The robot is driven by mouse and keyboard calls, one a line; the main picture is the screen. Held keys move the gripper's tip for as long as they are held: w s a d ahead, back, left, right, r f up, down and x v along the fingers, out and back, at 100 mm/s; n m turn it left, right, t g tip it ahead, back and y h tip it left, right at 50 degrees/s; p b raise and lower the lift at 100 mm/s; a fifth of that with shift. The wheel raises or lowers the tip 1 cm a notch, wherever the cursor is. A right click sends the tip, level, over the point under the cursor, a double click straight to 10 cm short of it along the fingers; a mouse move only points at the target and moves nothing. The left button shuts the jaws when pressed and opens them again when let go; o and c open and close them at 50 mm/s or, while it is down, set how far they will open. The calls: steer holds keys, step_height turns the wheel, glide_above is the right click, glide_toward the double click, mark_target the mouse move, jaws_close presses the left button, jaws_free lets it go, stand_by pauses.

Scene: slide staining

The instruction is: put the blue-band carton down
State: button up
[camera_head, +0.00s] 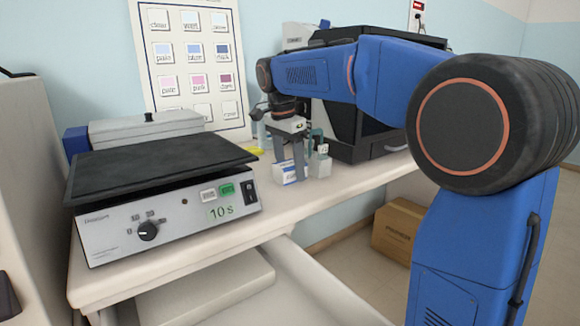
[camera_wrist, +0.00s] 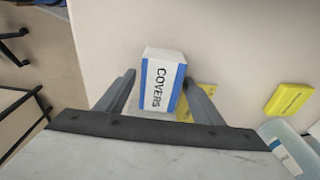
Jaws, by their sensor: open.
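The blue-band carton (camera_wrist: 162,80) is a small white box with blue edges and the word COVERS on it. It stands on the white bench top, and it also shows in the head view (camera_head: 289,172) below the gripper. My gripper (camera_wrist: 160,88) is open, with one finger on each side of the carton and a visible gap at the sides in the wrist view. In the head view my gripper (camera_head: 291,160) points down over the carton. The carton's lower part is partly hidden by the gripper in the wrist view.
A shaker with a dark platform (camera_head: 155,165) stands left on the bench. A small bottle (camera_head: 320,162) is close right of the carton. A yellow item (camera_wrist: 289,99) and clear containers (camera_wrist: 285,145) lie right in the wrist view. A black cabinet (camera_head: 375,120) stands behind.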

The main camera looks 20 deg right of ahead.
mark_target(285, 164)
step_height(285, 164, up, 12)
steer(key=a, duration=0.1)
steer(key=shift+s+a, duration=0.3)
steer(key=shift+a, duration=0.05)
stand_by(0.4)
